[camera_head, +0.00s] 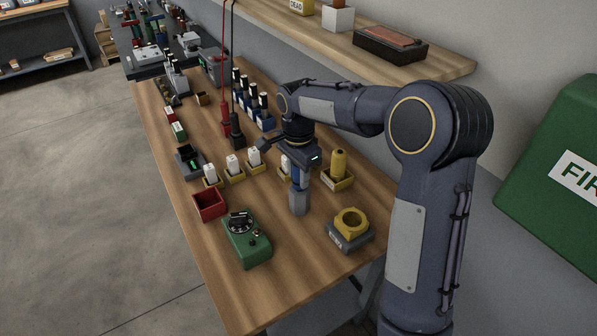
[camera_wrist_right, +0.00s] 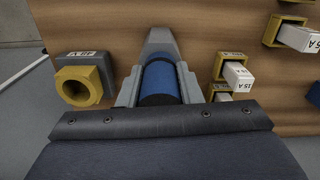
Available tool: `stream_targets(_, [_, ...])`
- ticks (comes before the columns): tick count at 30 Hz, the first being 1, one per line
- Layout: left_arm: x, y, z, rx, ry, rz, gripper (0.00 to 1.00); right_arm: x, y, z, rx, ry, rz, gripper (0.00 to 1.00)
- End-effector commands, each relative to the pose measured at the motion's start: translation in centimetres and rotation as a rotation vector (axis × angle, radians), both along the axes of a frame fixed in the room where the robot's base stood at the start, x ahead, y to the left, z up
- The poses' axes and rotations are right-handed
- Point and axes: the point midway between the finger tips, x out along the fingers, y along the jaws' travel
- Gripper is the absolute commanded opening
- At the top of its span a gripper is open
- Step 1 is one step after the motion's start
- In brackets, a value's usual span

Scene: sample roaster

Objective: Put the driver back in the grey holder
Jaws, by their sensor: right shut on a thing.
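My right gripper (camera_head: 299,170) reaches down over the table's right half and is shut on the blue driver (camera_head: 300,182). The driver is upright; its blue handle with a dark end (camera_wrist_right: 160,83) lies between the two fingers in the wrist view. The grey holder (camera_head: 298,203) stands on the table directly below the driver, and its grey body (camera_wrist_right: 159,42) shows past the handle in the wrist view. The driver's lower end meets the holder's top in the picture; how deep it sits inside is hidden. My left gripper is not in view.
A yellow ring on a grey base (camera_head: 351,225) stands right of the holder; a yellow cylinder (camera_head: 339,165) stands behind. A green dial box (camera_head: 246,238) and red tray (camera_head: 209,205) are to the left. White blocks in yellow holders (camera_head: 234,170) are near.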

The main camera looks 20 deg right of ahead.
Motion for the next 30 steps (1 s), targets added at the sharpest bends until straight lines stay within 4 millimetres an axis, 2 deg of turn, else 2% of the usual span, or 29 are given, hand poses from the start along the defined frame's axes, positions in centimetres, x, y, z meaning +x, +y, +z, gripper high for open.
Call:
stream_targets(7, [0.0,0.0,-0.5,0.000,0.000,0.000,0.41,0.0,0.0,-0.8,0.000,0.000,0.000,0.00])
stream_targets(8, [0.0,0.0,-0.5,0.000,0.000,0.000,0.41,0.0,0.0,-0.8,0.000,0.000,0.000,0.33])
stream_targets(13, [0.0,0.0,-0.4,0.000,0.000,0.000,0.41,0.0,0.0,-0.7,0.000,0.000,0.000,0.55])
stream_targets(23, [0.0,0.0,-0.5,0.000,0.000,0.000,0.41,0.0,0.0,-0.5,0.000,0.000,0.000,0.57])
stream_targets(26, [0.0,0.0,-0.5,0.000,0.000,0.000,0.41,0.1,0.0,0.6,-0.001,-0.002,0.000,0.57])
stream_targets(30, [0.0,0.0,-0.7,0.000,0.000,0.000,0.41,0.1,0.0,3.1,0.000,-0.005,-0.001,0.57])
